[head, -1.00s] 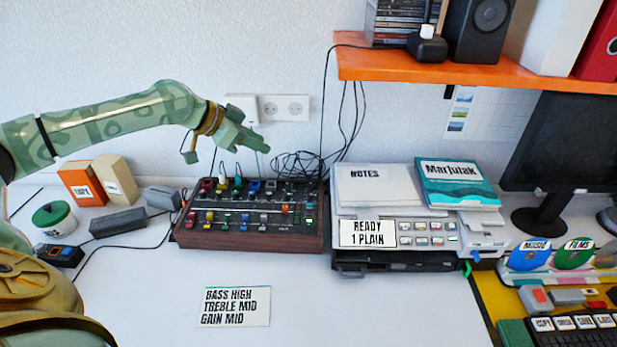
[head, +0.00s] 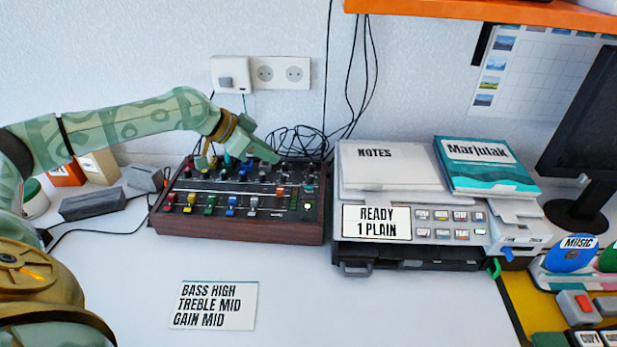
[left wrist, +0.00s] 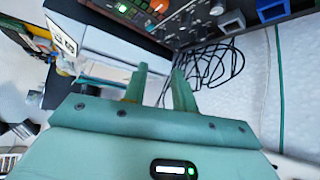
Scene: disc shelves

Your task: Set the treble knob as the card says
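The mixer (head: 236,228) is a dark wooden-sided box with rows of coloured knobs and sliders. Its labels are too small to read, so I cannot tell which knob is treble. My left gripper (head: 262,152) is above the mixer's back edge and hides some of the back row. In the left wrist view its two green fingers (left wrist: 161,85) stand apart with nothing between them, and part of the mixer (left wrist: 200,22) shows at the top. My right gripper is not in view.
A printer (head: 410,250) with notes (head: 392,165) and a teal book (head: 485,165) on top stands right of the mixer. Black cables (head: 300,143) lie behind it. Grey blocks (head: 92,204) stand to the left. The table around the card is clear.

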